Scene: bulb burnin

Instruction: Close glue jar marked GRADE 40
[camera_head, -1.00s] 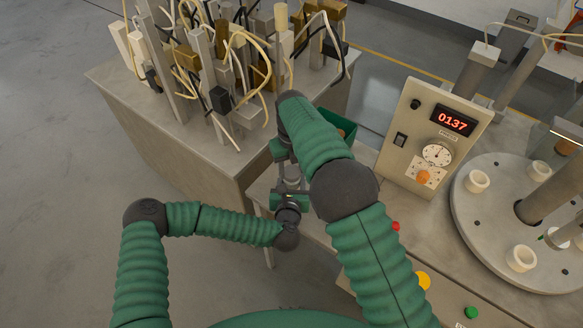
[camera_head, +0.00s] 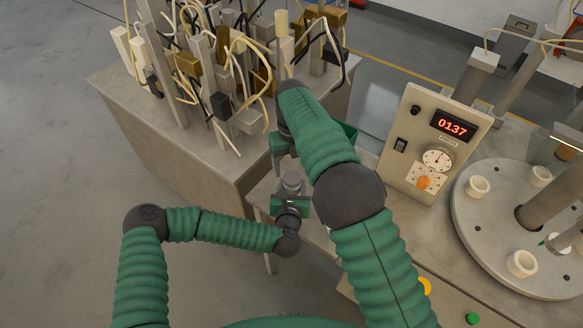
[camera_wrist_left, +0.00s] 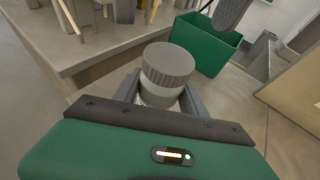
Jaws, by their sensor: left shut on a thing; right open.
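A jar with a grey ribbed lid (camera_wrist_left: 168,64) stands between the fingers of my left gripper (camera_wrist_left: 160,100) in the left wrist view. Its pale body (camera_wrist_left: 158,96) shows just under the lid; no grade marking is readable. The lid sits on top of the jar; I cannot tell how tightly. In the head view the lid (camera_head: 292,181) shows above my left gripper (camera_head: 290,202), which is shut on the jar. My right gripper (camera_head: 282,160) is open, just above and slightly left of the lid, apart from it. My right arm partly hides it.
A green bin (camera_wrist_left: 208,46) stands behind the jar, mostly hidden by my right arm in the head view. A grey bench (camera_head: 170,150) with several posts and wires is at left. A control box (camera_head: 433,150) reading 0137 and a round turntable (camera_head: 500,255) are at right.

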